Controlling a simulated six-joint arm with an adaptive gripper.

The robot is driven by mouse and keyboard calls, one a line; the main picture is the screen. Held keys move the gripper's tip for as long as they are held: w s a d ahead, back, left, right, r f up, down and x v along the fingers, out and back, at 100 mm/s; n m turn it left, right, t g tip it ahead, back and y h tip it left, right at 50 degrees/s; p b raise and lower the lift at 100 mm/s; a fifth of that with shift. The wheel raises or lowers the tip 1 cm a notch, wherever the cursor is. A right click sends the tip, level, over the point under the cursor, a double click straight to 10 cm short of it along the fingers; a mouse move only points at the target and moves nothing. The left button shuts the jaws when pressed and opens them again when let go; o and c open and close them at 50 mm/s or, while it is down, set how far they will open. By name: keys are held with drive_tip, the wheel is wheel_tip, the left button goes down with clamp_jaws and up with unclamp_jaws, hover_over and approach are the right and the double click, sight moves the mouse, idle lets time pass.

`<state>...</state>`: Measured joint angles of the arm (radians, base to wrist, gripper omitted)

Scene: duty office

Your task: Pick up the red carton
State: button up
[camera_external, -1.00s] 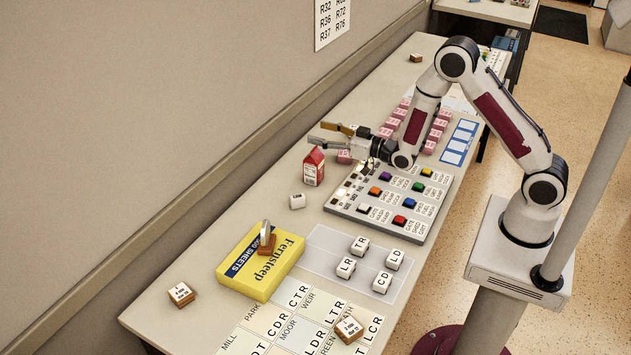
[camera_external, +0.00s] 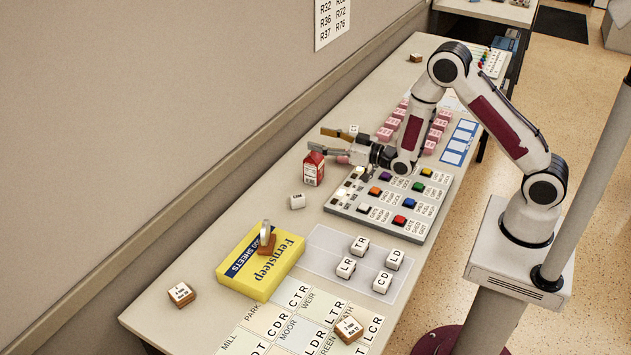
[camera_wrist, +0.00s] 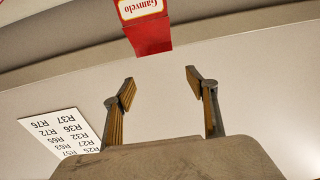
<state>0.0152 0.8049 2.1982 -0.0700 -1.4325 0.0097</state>
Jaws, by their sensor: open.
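The red carton (camera_external: 313,168) stands upright on the desk, a small milk-style box with a red gabled top and a white label. My gripper (camera_external: 315,140) is open and empty, its fingers pointing left toward the wall, just above and behind the carton in the external view. In the wrist view the carton (camera_wrist: 146,25) is upside down at the top edge, partly cut off, beyond the two spread fingertips (camera_wrist: 160,83). It is not between the fingers.
A button panel (camera_external: 350,207) lies right of the carton, under my wrist. A white block (camera_external: 297,201) sits nearby in front. Pink blocks (camera_external: 385,133) stand behind. A yellow box (camera_external: 240,283) lies further forward. The wall (camera_external: 190,110) runs along the left.

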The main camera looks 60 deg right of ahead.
sight(314, 164)
drive_tip(key=shift+w+a+f, duration=0.1)
drive_tip(key=shift+w+f, duration=0.4)
drive_tip(key=shift+f, duration=0.25)
drive_tip(key=shift+w+d+f, duration=0.1)
drive_tip(key=shift+w+f, duration=0.4)
drive_tip(key=shift+f, duration=0.3)
drive_tip(key=shift+w+a+f, duration=0.1)
drive_tip(key=shift+w+f, duration=0.4)
drive_tip(key=shift+f, duration=0.25)
drive_tip(key=shift+c, duration=0.3)
clamp_jaws()
